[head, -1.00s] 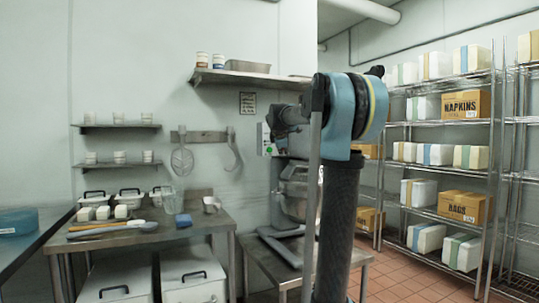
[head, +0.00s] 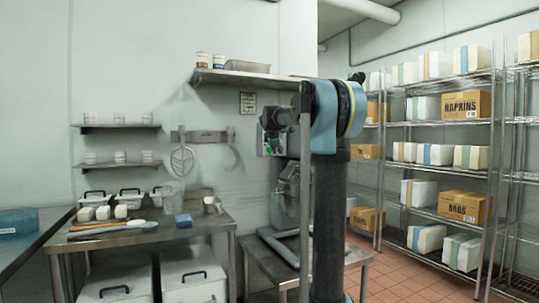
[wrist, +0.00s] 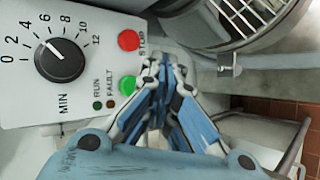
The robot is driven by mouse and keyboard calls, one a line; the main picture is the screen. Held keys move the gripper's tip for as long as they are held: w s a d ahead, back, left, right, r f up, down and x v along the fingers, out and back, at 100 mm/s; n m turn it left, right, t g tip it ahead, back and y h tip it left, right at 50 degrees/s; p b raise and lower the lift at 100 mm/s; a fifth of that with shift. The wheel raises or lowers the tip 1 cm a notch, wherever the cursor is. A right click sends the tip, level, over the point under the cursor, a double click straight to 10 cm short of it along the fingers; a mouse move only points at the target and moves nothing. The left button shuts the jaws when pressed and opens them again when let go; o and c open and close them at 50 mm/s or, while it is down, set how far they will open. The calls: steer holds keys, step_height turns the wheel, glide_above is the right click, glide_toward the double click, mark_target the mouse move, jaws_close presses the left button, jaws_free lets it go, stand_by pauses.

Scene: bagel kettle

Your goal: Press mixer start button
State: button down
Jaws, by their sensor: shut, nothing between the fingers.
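The mixer's control panel (wrist: 88,20) fills the upper left of the wrist view. The green button (wrist: 128,85) sits below the red stop button (wrist: 129,40), to the right of a black timer dial (wrist: 59,60). My gripper (wrist: 163,62) is shut and empty. Its fingertips are just right of the green button in the picture; I cannot tell whether they touch the panel. In the head view the mixer (head: 290,185) stands on a low steel table, partly hidden behind my arm.
The mixer's wire bowl guard (wrist: 245,15) is at the upper right of the wrist view, close to the fingers. A steel worktable (head: 150,235) with utensils stands to the left. Wire shelves (head: 440,140) with boxes stand to the right.

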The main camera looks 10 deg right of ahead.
mark_target(270, 150)
steer(key=shift+w+a, duration=0.2)
steer(key=shift+w, duration=0.4)
steer(key=shift+w+a, duration=0.2)
steer(key=shift+w, duration=0.35)
steer(key=shift+w, duration=0.15)
stand_by(0.6)
steer(key=shift+w+a+r, duration=0.1)
steer(key=shift+w+a, duration=0.05)
steer(key=shift+w, duration=0.05)
